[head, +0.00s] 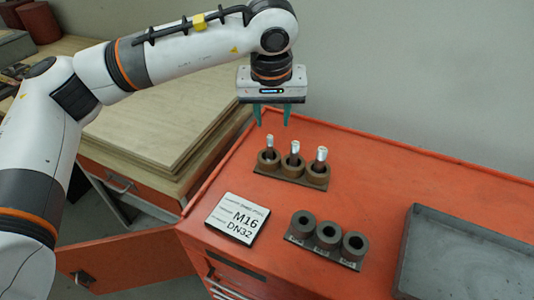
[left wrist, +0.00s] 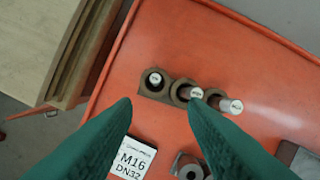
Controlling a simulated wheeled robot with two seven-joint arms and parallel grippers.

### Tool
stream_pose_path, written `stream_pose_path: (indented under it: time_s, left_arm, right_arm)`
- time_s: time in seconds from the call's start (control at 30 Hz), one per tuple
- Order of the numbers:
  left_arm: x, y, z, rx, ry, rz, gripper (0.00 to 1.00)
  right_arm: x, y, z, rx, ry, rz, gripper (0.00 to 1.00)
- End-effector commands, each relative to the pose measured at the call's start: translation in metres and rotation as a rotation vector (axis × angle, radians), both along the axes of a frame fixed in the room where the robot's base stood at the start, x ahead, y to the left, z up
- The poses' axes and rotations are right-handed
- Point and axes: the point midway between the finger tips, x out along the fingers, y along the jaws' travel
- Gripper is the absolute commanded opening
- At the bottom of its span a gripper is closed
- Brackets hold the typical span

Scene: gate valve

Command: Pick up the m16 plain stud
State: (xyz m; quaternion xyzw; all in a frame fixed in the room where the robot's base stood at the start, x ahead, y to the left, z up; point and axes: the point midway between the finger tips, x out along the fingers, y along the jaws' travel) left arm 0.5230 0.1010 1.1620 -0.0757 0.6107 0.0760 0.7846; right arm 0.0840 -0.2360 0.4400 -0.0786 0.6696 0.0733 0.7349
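Three silver-topped studs stand in a brown three-cup holder (head: 290,172) on the orange cabinet top: a left stud (head: 269,143), a middle stud (head: 294,148) and a right stud (head: 321,155). In the left wrist view their marked round ends show, the left one (left wrist: 155,78), the middle one (left wrist: 196,92) and the right one (left wrist: 236,105). The marks are too small to read, so I cannot tell which is the M16 plain stud. My left gripper (head: 272,118) points down above the holder, fingers apart and empty. My right gripper is out of view.
A card reading M16 DN32 (head: 238,218) lies left of a second holder with three empty-looking dark cups (head: 327,235). A grey tray (head: 460,262) is at the right. A stack of wooden boards (head: 165,110) stands left of the cabinet. The orange top (head: 400,180) behind is clear.

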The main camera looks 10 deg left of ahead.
Motion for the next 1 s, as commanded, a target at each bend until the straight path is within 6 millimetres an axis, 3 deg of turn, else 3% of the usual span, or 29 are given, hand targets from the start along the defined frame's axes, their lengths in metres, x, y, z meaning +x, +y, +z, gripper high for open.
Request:
stream_pose_path:
  time_s: [0.1, 0.4, 0.67, 0.8, 1.0]
  left_arm:
    - [0.007, 0.009, -0.004, 0.039, -0.02, -0.01, 0.39]
    - [0.02, 0.01, -0.051, 0.034, -0.019, -0.013, 0.39]
    - [0.026, 0.011, -0.07, 0.032, -0.016, -0.012, 0.39]
    - [0.034, 0.013, -0.091, 0.033, -0.016, -0.012, 0.39]
    - [0.039, 0.013, -0.11, 0.031, -0.019, -0.013, 0.39]
  right_arm:
    - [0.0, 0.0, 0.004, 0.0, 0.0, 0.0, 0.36]
    - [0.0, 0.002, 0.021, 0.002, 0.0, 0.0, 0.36]
    - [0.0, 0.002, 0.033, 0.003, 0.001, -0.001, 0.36]
    - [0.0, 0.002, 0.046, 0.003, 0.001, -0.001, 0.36]
    - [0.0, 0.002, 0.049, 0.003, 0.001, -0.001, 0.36]
